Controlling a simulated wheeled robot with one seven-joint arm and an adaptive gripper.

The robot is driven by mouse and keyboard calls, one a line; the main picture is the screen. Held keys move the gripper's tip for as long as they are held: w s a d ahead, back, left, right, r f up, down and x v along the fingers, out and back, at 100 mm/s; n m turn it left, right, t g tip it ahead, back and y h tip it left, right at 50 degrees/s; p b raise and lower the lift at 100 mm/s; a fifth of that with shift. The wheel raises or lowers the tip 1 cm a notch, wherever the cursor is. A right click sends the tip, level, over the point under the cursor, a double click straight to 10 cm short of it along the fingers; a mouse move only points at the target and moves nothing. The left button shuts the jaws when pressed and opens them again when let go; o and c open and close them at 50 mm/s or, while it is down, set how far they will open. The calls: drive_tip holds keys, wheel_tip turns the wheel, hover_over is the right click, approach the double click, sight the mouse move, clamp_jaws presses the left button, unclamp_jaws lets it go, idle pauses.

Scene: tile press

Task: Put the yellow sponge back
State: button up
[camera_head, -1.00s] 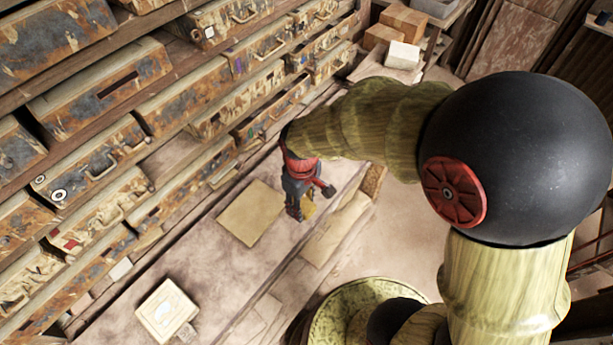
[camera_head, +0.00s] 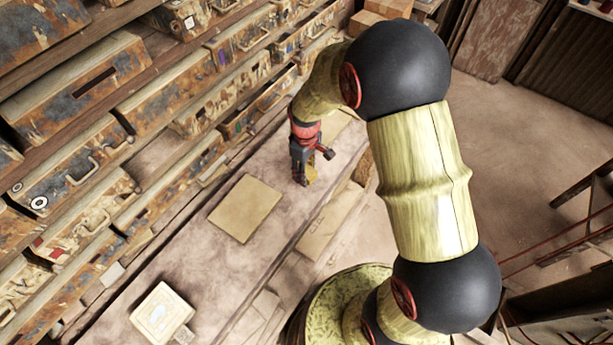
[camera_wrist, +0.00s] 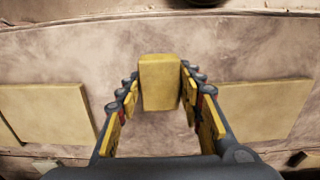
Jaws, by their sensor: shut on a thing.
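My gripper (camera_head: 304,182) points down over the bench on the far side of the square mat in the head view. In the wrist view, my gripper (camera_wrist: 160,95) is shut on the yellow sponge (camera_wrist: 160,82), a small block standing between the two fingertips. The sponge looks held above the pale bench top, but the exact height is hard to tell. In the head view the sponge is mostly hidden by the fingers.
A flat tan mat (camera_head: 245,208) lies on the bench (camera_head: 200,255). In the wrist view, flat yellowish panels lie at the left (camera_wrist: 45,113) and right (camera_wrist: 262,108). A pale box (camera_head: 161,314) stands at the near end. Worn drawers (camera_head: 85,165) line the left.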

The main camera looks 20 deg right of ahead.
drive_tip(key=shift+w+d+f, duration=0.1)
drive_tip(key=shift+f, duration=0.2)
drive_tip(key=shift+w+d+f, duration=0.1)
drive_tip(key=shift+w+f, duration=0.1)
drive_tip(key=shift+f, duration=1.5)
drive_tip(key=shift+b, duration=0.3)
drive_tip(key=o, duration=0.9)
drive_tip(key=shift+f, duration=0.15)
drive_tip(key=shift+o, duration=0.2)
